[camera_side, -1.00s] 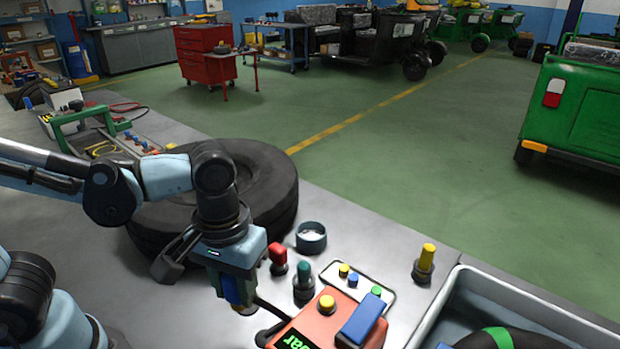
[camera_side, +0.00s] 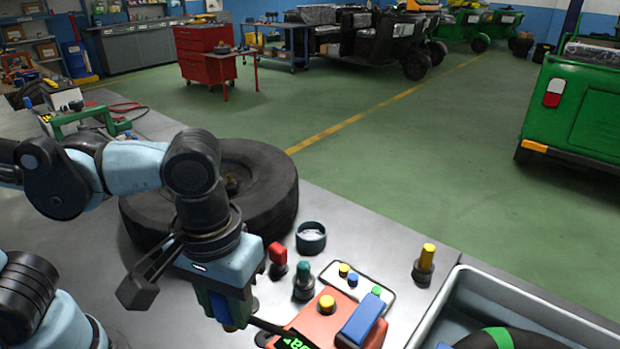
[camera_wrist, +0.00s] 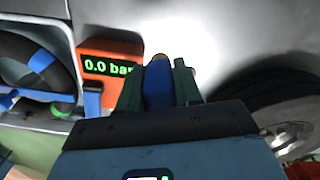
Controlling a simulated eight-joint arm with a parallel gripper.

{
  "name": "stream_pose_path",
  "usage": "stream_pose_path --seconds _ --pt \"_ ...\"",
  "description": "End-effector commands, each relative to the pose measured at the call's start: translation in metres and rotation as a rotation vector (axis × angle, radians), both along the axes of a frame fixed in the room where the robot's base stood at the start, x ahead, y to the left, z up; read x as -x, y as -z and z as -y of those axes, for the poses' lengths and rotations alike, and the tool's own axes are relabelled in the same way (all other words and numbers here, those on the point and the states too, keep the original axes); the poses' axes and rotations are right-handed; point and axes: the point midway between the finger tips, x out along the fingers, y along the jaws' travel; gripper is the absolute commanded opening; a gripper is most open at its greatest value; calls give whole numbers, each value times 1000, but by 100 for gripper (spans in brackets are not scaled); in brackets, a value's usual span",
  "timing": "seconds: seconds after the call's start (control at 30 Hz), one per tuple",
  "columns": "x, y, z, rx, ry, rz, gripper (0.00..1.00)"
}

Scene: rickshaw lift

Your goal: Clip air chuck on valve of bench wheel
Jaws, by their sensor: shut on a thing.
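My gripper (camera_side: 231,312) is low over the bench in the side view, left of the red inflator box. It is shut on the air chuck, a blue body with a brass-coloured tip; the chuck (camera_wrist: 158,85) shows between the green fingers in the wrist view. A black hose runs from near the chuck to the box. The bench wheel (camera_side: 267,203), a black tyre lying flat, is behind my gripper; it shows at the right of the wrist view (camera_wrist: 275,95), apart from the chuck. I cannot make out the valve.
The inflator box (camera_side: 310,318) reads "0.0 bar" in the wrist view (camera_wrist: 105,50). Red (camera_side: 278,258), teal (camera_side: 303,279) and yellow (camera_side: 426,262) knobbed pieces and a small round cup (camera_side: 311,238) stand nearby. A grey bin (camera_side: 440,312) holding a tyre is at right.

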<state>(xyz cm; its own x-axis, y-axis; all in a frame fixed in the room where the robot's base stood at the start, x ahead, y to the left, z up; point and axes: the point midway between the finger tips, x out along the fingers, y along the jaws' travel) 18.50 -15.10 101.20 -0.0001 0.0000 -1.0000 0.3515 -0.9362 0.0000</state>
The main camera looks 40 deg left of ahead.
Motion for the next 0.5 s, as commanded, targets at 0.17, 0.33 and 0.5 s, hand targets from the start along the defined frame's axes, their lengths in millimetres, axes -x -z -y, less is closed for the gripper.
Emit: stream_pose_path --seconds 0.17,0.33,0.5 --pt "-32 -14 -10 0 -91 1 5" --pt "-84 -35 -38 0 -238 1 5" --pt "-134 -52 -81 0 -388 1 5"
